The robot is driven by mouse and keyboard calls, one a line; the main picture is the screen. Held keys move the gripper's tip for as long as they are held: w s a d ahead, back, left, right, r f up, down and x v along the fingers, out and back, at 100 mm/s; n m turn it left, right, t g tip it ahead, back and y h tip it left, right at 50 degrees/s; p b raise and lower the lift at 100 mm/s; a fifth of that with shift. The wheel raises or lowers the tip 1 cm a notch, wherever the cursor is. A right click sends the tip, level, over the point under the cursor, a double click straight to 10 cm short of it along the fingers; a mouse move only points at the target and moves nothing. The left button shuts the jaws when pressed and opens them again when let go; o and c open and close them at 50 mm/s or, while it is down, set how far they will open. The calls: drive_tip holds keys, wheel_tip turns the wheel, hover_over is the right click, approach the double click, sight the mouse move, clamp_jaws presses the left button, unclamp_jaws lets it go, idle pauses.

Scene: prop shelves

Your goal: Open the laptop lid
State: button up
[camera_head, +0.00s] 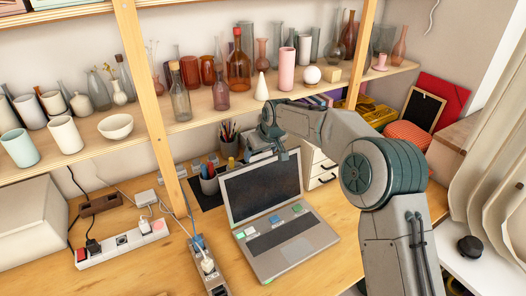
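A grey laptop stands on the wooden desk with its lid raised. Its dark screen (262,188) faces forward, and its keyboard base (287,243) lies flat with several small coloured stickers. My arm reaches in from the right, and my gripper (282,154) is at the top edge of the lid, near its middle. I cannot tell whether it touches the lid. The fingers are small and partly seen, so I cannot tell whether they are open or shut.
Power strips (122,243) with cables lie left of the laptop. A pen cup (209,180) stands close to its left side. A shelf of vases and bottles (239,70) runs above, with a wooden post (146,90). A white drawer unit (318,166) stands behind at the right.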

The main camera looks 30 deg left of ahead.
drive_tip(key=o, duration=0.4)
drive_tip(key=shift+w+a+r, duration=0.1)
drive_tip(key=shift+w+r, duration=0.05)
drive_tip(key=shift+r, duration=0.15)
drive_tip(key=shift+c, duration=0.2)
drive_tip(key=shift+f, duration=0.1)
drive_tip(key=b+v, duration=0.3)
drive_tip(key=v, duration=1.1)
drive_tip(key=shift+f, duration=0.15)
